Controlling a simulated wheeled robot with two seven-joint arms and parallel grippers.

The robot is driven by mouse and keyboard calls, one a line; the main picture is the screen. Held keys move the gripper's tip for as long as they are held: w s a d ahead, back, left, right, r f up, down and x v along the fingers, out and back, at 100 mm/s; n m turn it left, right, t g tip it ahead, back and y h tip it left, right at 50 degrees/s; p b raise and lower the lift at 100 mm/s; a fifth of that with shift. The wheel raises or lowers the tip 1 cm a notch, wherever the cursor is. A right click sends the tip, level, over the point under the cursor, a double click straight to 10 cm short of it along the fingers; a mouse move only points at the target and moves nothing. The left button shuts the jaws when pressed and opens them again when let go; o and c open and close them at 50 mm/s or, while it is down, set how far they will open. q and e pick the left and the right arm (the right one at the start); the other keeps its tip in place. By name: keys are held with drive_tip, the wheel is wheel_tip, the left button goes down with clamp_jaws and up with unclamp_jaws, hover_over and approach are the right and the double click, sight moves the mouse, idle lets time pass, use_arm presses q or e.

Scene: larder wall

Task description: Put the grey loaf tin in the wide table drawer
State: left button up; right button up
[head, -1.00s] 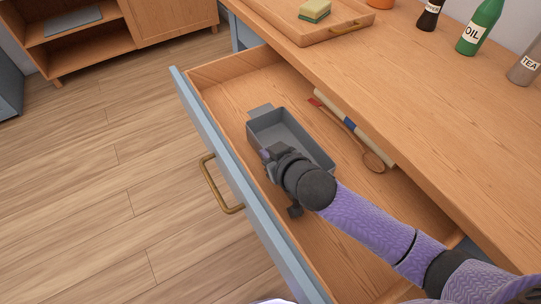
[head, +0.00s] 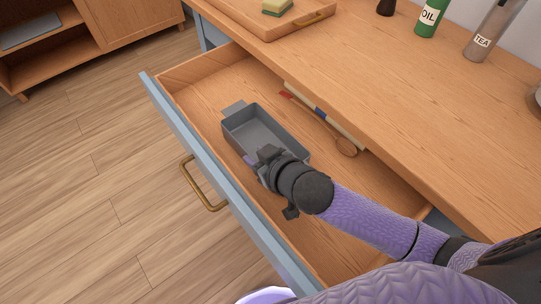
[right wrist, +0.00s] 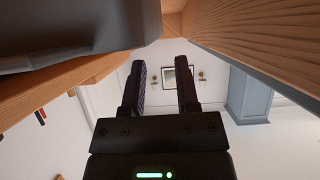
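The grey loaf tin (head: 268,122) sits upright inside the open wide table drawer (head: 195,88), near the drawer's front panel, with its open top up. It is empty as far as I can see. My right gripper (head: 254,162) is in the drawer at the tin's near side, between the tin and the front panel, and hides part of the tin's wall. In the right wrist view its two fingers (right wrist: 161,85) stand apart with nothing between them. The tin's dark side (right wrist: 75,25) fills the upper left there, outside the fingers. My left gripper is not in view.
A rolling pin (head: 325,115) and a wooden spoon (head: 345,146) lie at the drawer's back, under the tabletop. The brass handle (head: 203,190) is on the front panel. On the table are a wooden tray (head: 262,25) with a sponge, an oil bottle (head: 430,17) and a tea bottle (head: 492,32).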

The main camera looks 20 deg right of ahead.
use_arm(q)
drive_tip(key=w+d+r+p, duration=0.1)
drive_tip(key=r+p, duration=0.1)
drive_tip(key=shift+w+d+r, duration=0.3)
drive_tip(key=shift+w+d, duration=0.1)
use_arm(e)
drive_tip(key=v, duration=0.7)
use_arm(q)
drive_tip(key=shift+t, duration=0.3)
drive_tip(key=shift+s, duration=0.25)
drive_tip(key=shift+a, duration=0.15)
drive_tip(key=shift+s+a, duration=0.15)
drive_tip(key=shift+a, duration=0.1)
